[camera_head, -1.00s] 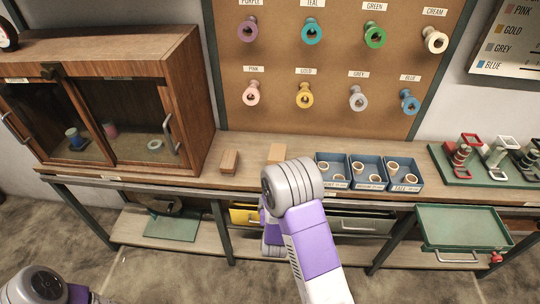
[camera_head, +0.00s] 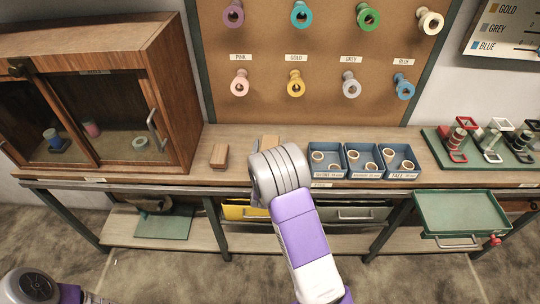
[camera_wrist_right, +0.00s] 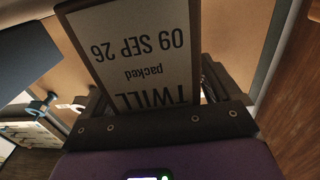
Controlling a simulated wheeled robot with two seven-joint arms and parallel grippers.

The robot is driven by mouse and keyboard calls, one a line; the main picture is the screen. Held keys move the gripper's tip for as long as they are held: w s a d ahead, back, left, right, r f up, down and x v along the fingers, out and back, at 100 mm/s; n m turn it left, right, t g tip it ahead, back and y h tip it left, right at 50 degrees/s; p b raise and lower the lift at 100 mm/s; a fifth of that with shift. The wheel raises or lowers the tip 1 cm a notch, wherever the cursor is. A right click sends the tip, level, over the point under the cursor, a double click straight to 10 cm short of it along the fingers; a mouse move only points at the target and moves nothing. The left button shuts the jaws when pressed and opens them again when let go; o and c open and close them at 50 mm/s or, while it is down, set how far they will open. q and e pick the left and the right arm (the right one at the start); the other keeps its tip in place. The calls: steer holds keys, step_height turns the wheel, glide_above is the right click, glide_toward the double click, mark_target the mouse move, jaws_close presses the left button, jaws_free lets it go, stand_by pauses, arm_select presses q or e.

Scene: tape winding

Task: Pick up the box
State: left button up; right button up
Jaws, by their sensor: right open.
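A box with a pale label reading "TWILL packed 09 SEP 26" (camera_wrist_right: 135,52) fills the middle of the right wrist view, its print upside down. My right gripper (camera_wrist_right: 155,92) is open, with a dark finger on each side of the box; I cannot tell whether they touch it. In the head view a tan box (camera_head: 270,141) on the bench is partly covered by my right arm, whose fingers are hidden there. A browner block (camera_head: 219,155) lies to its left. My left arm shows only at the lower left corner, its gripper out of frame.
Blue bins (camera_head: 368,172) holding pale rings stand just right of my right arm. A wooden cabinet (camera_head: 170,80) with glass doors stands at the left. A pegboard (camera_head: 318,55) with coloured spools rises behind. A green tray (camera_head: 462,214) juts out below the bench.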

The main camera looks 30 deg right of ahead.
steer(key=c, duration=1.1)
